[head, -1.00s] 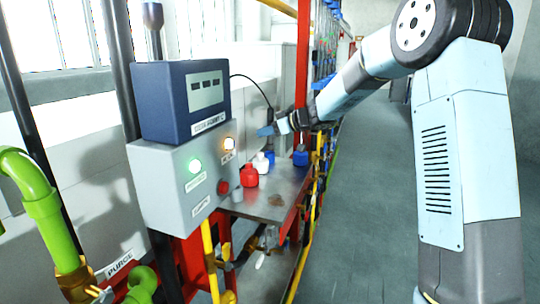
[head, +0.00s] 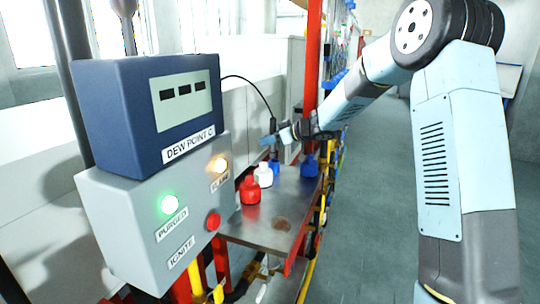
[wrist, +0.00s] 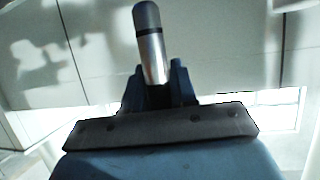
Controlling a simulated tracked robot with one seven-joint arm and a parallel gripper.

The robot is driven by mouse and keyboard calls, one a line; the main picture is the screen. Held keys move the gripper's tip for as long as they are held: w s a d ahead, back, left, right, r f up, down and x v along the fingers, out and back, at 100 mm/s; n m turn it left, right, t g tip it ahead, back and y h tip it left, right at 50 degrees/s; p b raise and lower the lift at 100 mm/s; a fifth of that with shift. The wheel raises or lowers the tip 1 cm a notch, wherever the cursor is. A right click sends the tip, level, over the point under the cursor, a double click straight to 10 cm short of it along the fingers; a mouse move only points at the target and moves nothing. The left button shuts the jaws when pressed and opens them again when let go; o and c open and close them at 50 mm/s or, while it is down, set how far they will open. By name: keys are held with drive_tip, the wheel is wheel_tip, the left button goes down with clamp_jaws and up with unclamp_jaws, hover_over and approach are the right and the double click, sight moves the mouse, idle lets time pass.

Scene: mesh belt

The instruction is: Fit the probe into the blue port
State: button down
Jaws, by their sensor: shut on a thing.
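My gripper (head: 280,136) is shut on the dark, slim probe (head: 272,126), with a black cable running up from it in the head view. In the wrist view the probe (wrist: 152,50) is a silver cylinder with a black end, standing up between the dark fingers (wrist: 158,88). A blue port (head: 308,168) stands at the back right of the metal shelf. Another small blue piece (head: 274,166) shows behind the white port, below my gripper. The probe looks above the shelf; whether it lines up with either blue piece I cannot tell.
A red port (head: 250,190) and a white port (head: 263,174) stand on the metal shelf (head: 262,232). The dew point meter (head: 150,100) sits on a grey box (head: 150,220) with lit lamps at the left. A red post (head: 309,60) rises behind the gripper. Open floor lies right.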

drive_tip(key=shift+d+f, duration=0.1)
drive_tip(key=shift+f, duration=2.3)
drive_tip(key=c, duration=0.9)
unclamp_jaws()
drive_tip(key=shift+d, duration=0.1)
